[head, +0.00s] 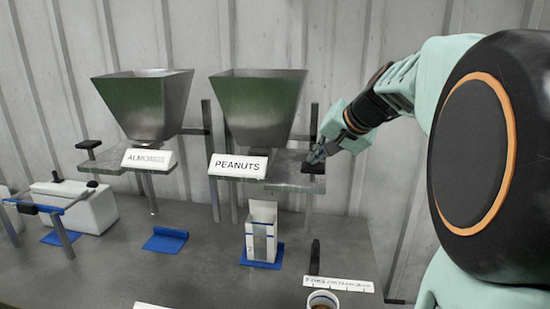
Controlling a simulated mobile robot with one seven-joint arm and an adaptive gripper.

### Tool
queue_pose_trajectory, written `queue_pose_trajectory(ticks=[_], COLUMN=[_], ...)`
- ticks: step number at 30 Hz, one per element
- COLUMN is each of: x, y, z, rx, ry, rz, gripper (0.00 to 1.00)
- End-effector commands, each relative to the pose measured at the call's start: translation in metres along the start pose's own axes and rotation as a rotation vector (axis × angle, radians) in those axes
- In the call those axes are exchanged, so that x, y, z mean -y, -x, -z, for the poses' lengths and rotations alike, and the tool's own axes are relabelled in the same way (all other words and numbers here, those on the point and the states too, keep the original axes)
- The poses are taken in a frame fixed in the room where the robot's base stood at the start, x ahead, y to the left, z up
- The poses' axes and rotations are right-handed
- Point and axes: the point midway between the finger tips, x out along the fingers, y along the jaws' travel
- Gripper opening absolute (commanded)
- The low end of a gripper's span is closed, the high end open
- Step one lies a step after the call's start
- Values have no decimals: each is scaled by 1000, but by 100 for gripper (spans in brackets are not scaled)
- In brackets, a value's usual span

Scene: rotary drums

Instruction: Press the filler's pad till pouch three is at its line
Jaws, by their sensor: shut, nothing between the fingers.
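The peanut filler is a metal hopper (258,108) on a glassy shelf, with a sign reading PEANUTS (238,165). A black pad (313,169) sits at the right end of its shelf. My gripper (317,156) is shut and empty, pointing down-left at this pad. Its tips are at or just above the pad; I cannot tell whether they touch it. A white pouch (261,236) with a grey strip down its front stands upright on a blue mat (262,263) below the peanut hopper. Its small number, its line and its fill level are too small to read.
A second hopper (145,105) with a sign starting ALM (149,158) and its own black pad (88,144) stands left. An empty blue mat (165,239) lies below it. A white box (77,206) is farther left. A cup (322,300) and a printed strip (338,284) are at front right.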

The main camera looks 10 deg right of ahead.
Motion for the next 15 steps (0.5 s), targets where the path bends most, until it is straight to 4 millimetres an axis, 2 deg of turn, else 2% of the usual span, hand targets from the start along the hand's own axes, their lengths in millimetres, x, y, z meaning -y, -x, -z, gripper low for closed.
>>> queue_pose_trajectory(ticks=[15], x=[-4], y=[-6], z=[-5], rx=[5], ry=[0], rz=[0], gripper=[0])
